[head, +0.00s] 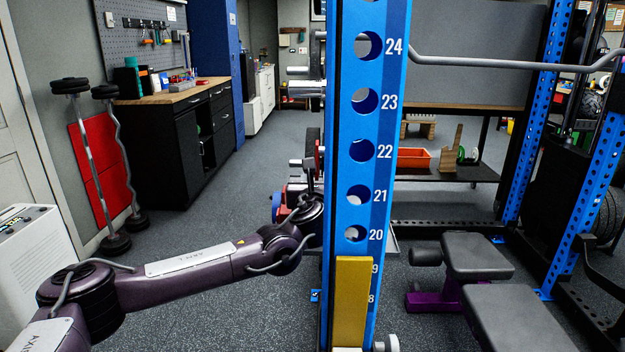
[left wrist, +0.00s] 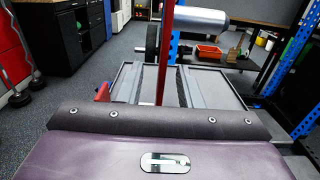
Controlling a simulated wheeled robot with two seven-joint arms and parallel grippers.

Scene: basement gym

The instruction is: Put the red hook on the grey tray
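My left arm reaches in from the left in the head view, and its wrist end (head: 308,212) passes behind the blue numbered post. The fingers of my left gripper are hidden there, and in the left wrist view only its purple housing shows. A thin red upright piece (left wrist: 166,50), perhaps part of the red hook, stands just beyond the housing in the left wrist view. A small red part (head: 320,157) also shows beside the post in the head view. The grey tray (left wrist: 215,88) lies beyond the housing, with dark strips across it. My right gripper is out of view.
The blue post (head: 345,190) blocks the middle of the head view. A silver cylinder (left wrist: 201,17) juts in above the tray. A padded bench (head: 478,257) stands at right, and a black workbench (head: 185,140) at back left.

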